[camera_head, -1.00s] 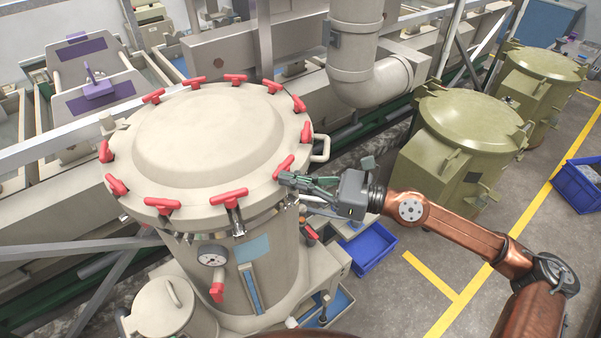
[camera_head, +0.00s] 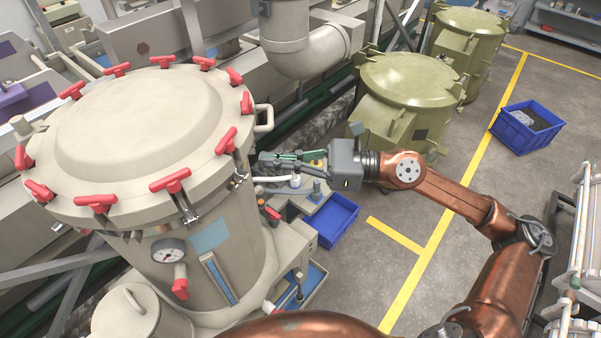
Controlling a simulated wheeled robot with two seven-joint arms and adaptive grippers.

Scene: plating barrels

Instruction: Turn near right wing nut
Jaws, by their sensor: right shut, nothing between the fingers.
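The large cream barrel (camera_head: 205,225) has a domed round lid (camera_head: 140,118) ringed with several red wing nuts. The near right wing nut (camera_head: 227,141) stands on the lid's right rim, its red bar slanting up to the right. Another red wing nut (camera_head: 171,180) sits at the front of the rim. My right gripper (camera_head: 262,160) is right of the near right wing nut, apart from it, beside the barrel's side. Its fingers are together with nothing held, pointing left. My left gripper is not in view.
A cream loop handle (camera_head: 265,120) juts from the lid's right edge near my right gripper. A blue crate (camera_head: 325,220) is on the floor below. Green barrels (camera_head: 410,82) stand behind. Pipework is at the back, with open floor to the right.

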